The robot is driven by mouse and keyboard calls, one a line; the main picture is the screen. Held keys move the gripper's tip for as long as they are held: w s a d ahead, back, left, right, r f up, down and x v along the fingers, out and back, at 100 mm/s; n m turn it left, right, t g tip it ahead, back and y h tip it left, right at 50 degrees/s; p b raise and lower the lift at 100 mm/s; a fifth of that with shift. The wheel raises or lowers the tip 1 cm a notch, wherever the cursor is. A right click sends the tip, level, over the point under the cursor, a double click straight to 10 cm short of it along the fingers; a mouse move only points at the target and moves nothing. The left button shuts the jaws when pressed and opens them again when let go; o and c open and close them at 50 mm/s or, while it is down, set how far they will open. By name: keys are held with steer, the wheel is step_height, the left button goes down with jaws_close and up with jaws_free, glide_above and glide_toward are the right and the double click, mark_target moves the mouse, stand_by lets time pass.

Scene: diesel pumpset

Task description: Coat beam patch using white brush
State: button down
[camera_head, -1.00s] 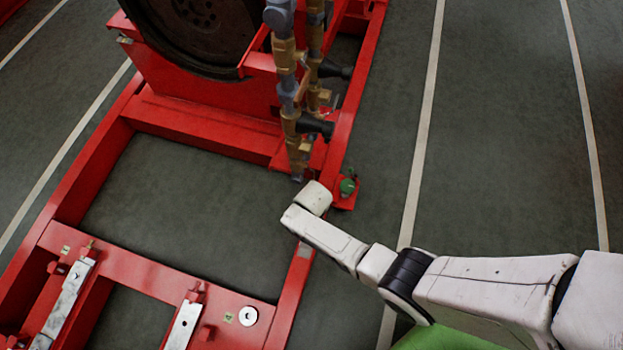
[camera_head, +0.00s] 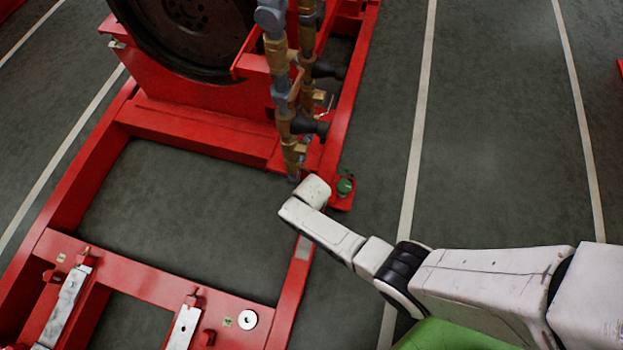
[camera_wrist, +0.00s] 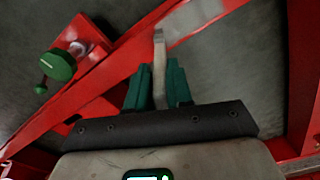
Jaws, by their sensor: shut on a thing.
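My gripper (camera_wrist: 157,85) is shut on the white brush (camera_wrist: 159,55), whose pale, narrow handle stands between the green fingers in the wrist view. The bristle end cannot be made out. The beam patch (camera_wrist: 196,18) is a pale grey area on the red beam, beyond the brush in the wrist view. It also shows in the head view (camera_head: 303,247), just below my forearm. In the head view my gripper and the brush are hidden behind my white wrist. I cannot tell whether the brush touches the beam.
Brass and grey pipes (camera_head: 288,100) rise close behind my wrist. Open floor (camera_head: 490,130) lies to the right.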

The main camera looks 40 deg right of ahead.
steer(key=shift+r+p, duration=3.7)
steer(key=shift+r, duration=0.3)
steer(key=shift+f, duration=0.1)
steer(key=shift+w, duration=0.1)
